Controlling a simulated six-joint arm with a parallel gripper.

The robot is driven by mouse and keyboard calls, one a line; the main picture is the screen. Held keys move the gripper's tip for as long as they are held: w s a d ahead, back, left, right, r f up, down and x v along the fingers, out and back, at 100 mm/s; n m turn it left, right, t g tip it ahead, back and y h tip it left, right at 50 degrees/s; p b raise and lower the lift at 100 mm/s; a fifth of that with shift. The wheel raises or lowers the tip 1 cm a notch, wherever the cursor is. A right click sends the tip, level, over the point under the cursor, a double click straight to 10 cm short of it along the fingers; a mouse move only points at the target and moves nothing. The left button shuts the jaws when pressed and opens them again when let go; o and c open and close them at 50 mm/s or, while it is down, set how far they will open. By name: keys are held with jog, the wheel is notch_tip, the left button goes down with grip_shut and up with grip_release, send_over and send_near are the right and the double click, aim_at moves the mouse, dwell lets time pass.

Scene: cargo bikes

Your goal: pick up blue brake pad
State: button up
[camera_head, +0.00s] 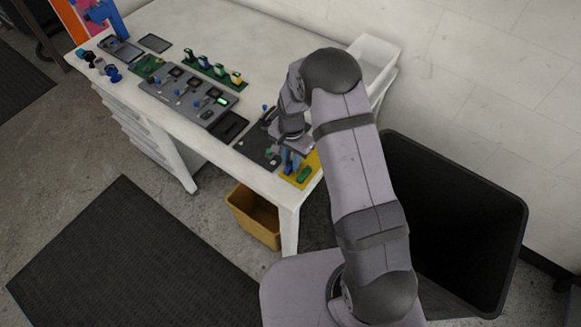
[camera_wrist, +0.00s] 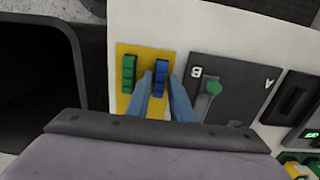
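The blue brake pad (camera_wrist: 161,76) stands on a yellow plate (camera_wrist: 143,53) in the wrist view, to the right of a green brake pad (camera_wrist: 129,74). My gripper (camera_wrist: 159,80) has one blue finger on each side of the blue pad, with narrow gaps showing, so it looks open around it. Contact with the pad cannot be made out. In the head view my gripper (camera_head: 291,163) is low over the yellow plate (camera_head: 313,163) at the table's near corner. The green pad (camera_head: 304,174) shows there; the blue pad is hard to separate from the blue fingers.
A dark board marked A and B (camera_wrist: 240,85) with a green knob (camera_wrist: 214,87) lies right of the yellow plate in the wrist view.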

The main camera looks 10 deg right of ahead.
aim_at(291, 164)
grip_shut()
jog(key=shift+r, duration=0.1)
jog(key=shift+r+p, duration=2.55)
jog(key=shift+r, duration=0.9)
